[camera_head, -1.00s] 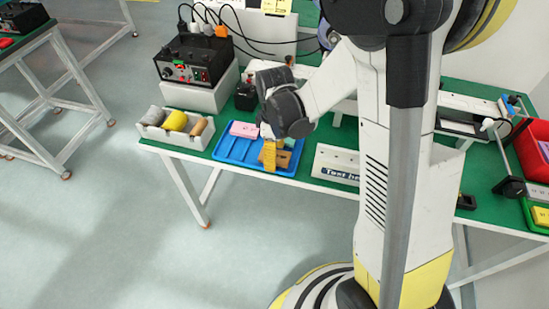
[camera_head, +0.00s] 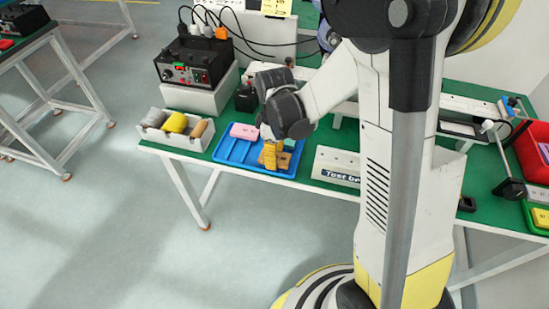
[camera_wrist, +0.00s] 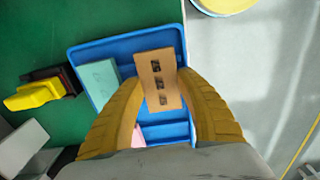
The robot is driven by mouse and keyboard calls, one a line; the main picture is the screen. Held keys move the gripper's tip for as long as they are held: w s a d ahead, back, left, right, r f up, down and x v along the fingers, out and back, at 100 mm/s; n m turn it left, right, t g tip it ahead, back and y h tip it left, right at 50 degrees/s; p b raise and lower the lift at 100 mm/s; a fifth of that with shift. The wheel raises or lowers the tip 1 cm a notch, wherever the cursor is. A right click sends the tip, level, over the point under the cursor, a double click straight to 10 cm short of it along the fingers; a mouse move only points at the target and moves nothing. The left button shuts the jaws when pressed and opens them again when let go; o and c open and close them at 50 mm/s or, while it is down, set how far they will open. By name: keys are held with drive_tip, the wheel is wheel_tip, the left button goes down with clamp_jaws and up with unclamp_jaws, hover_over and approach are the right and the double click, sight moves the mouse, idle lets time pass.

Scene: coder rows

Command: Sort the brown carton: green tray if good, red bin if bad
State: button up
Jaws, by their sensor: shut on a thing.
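The brown carton (camera_wrist: 157,66) is between the two yellow fingers of my gripper (camera_wrist: 162,86) in the wrist view, with dark marks on its top face. My gripper is shut on it. In the head view the brown carton (camera_head: 284,160) shows beside the yellow fingers, over the blue tray (camera_head: 228,155); I cannot tell whether it still touches the tray floor. The red bin (camera_head: 533,150) stands at the far right edge, cut off by the frame. The green tray (camera_head: 529,213) is in front of it, partly out of view, with a yellow carton (camera_head: 541,217) in it.
A pink carton (camera_head: 243,131) and a mint carton (camera_wrist: 100,80) are also in the blue tray. A white box with rolls (camera_head: 170,134) stands left of it, a black power unit (camera_head: 195,64) behind. The white test bed (camera_head: 335,165) lies just to the right.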

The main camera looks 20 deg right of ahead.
drive_tip(key=shift+r+p, duration=1.7)
drive_tip(key=shift+r, duration=0.7)
